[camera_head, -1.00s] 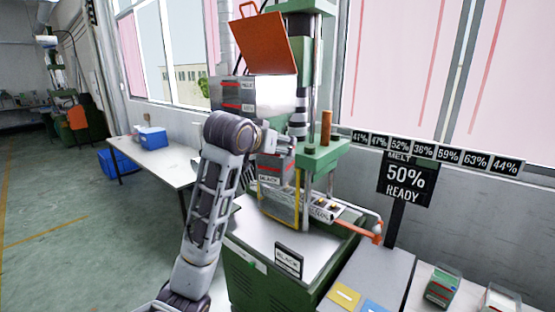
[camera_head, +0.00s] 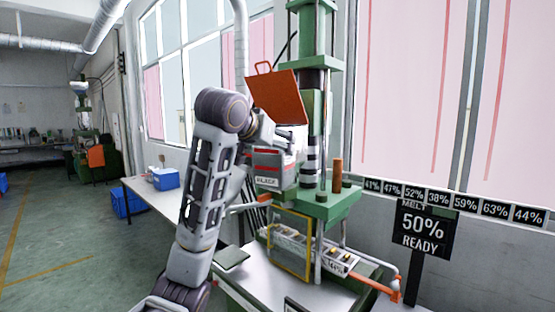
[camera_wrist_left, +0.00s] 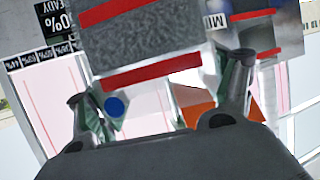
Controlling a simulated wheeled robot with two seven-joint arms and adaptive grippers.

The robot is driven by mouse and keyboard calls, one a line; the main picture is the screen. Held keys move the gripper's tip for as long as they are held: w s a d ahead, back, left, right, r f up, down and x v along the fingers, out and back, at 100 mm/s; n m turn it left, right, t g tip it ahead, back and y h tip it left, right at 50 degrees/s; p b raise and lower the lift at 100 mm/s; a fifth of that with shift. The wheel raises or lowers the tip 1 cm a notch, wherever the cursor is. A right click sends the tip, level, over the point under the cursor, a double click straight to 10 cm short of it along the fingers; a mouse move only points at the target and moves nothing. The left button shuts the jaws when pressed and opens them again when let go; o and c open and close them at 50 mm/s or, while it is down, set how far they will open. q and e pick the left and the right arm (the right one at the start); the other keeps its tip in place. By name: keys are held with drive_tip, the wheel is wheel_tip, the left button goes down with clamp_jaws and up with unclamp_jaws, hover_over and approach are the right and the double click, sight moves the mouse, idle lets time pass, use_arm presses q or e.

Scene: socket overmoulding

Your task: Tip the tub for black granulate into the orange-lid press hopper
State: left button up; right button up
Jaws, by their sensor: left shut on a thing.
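The tub for black granulate (camera_head: 270,167) is grey with red bands and a label reading BLACK. My left gripper (camera_head: 282,138) is shut on it and holds it up in front of the press. In the left wrist view the tub (camera_wrist_left: 158,45) fills the space between the fingers (camera_wrist_left: 165,95), with dark speckled granulate visible. The orange lid (camera_head: 278,97) stands raised above the hopper, and also shows in the wrist view (camera_wrist_left: 192,100). The hopper is mostly hidden behind my arm and the tub. The tub looks near upright. My right gripper is out of view.
The green press column (camera_head: 316,60) stands just right of the tub. A yellow-framed guard (camera_head: 291,270) and a tray of parts (camera_head: 345,262) are below. A blue-and-white box (camera_head: 165,178) stands on the left table.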

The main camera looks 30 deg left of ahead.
use_arm(q)
drive_tip(key=s+r, duration=0.1)
drive_tip(key=r, duration=0.2)
drive_tip(key=s+a+r, duration=0.1)
drive_tip(key=r, duration=0.3)
drive_tip(key=s+a+r, duration=0.1)
drive_tip(key=r, duration=0.2)
drive_tip(key=shift+s+a+r, duration=0.1)
drive_tip(key=shift+s+r, duration=0.1)
drive_tip(key=shift+s, duration=0.15)
drive_tip(key=s+a+r+p, duration=0.1)
drive_tip(key=s+a+r, duration=0.2)
drive_tip(key=s+r, duration=0.4)
drive_tip(key=s+a+r+m+h, duration=0.1)
drive_tip(key=s+a+r, duration=0.2)
drive_tip(key=s+r, duration=0.4)
wheel_tip(320, 180, up, 5)
drive_tip(key=shift+a+f+p, duration=0.1)
drive_tip(key=shift+a+p, duration=0.1)
drive_tip(key=shift+p, duration=0.15)
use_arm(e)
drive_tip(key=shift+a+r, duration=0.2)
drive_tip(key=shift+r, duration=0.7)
use_arm(q)
drive_tip(key=shift+s, duration=0.1)
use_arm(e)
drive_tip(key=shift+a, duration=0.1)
